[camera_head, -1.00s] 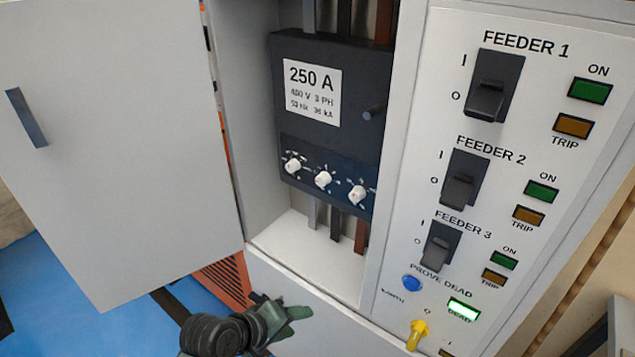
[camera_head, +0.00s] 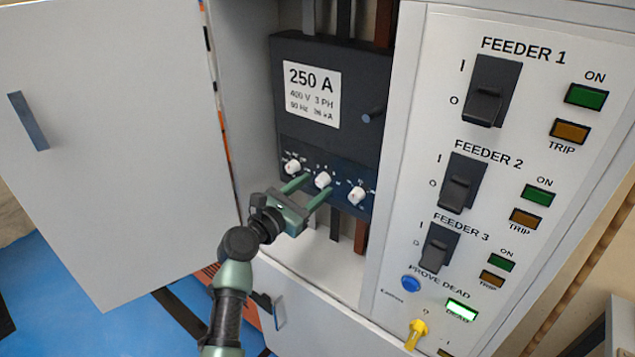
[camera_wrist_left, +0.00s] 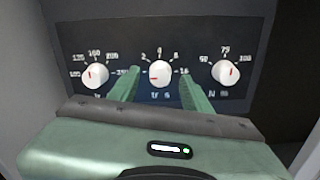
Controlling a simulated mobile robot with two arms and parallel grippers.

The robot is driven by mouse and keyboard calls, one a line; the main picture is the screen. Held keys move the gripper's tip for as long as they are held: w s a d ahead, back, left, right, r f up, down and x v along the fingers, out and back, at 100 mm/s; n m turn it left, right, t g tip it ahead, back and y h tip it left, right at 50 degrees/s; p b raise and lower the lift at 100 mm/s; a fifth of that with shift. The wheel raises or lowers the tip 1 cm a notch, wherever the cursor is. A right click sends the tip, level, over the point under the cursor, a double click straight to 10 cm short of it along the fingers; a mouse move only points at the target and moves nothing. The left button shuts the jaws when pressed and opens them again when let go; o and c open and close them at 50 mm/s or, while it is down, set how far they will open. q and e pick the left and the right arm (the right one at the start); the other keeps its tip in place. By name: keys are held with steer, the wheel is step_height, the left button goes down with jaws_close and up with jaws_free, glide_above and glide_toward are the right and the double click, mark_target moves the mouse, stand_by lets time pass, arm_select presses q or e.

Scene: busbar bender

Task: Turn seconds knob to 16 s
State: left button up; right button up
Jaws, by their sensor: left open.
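The seconds knob (camera_head: 323,180) is the middle of three white knobs on the dark 250 A breaker (camera_head: 340,145). In the left wrist view the knob (camera_wrist_left: 160,73), marked "tr s", has a scale around it with 4 near the top and 16 at the right. A small red mark shows on its face; its exact setting is hard to read. My left gripper (camera_head: 317,185) is open in front of the breaker's lower edge. In the left wrist view its fingers (camera_wrist_left: 161,78) stand either side of the seconds knob, with gaps visible; depth is unclear. My right gripper is not in view.
Neighbouring knobs stand close at left (camera_wrist_left: 95,74) and right (camera_wrist_left: 225,71). The open cabinet door (camera_head: 110,150) is on the left. The feeder panel (camera_head: 410,200), with switches and a yellow handle (camera_head: 416,333), is on the right. Busbars (camera_head: 361,236) run below the breaker.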

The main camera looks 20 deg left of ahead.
arm_select(q)
steer(key=shift+x, duration=1)
jaws_close()
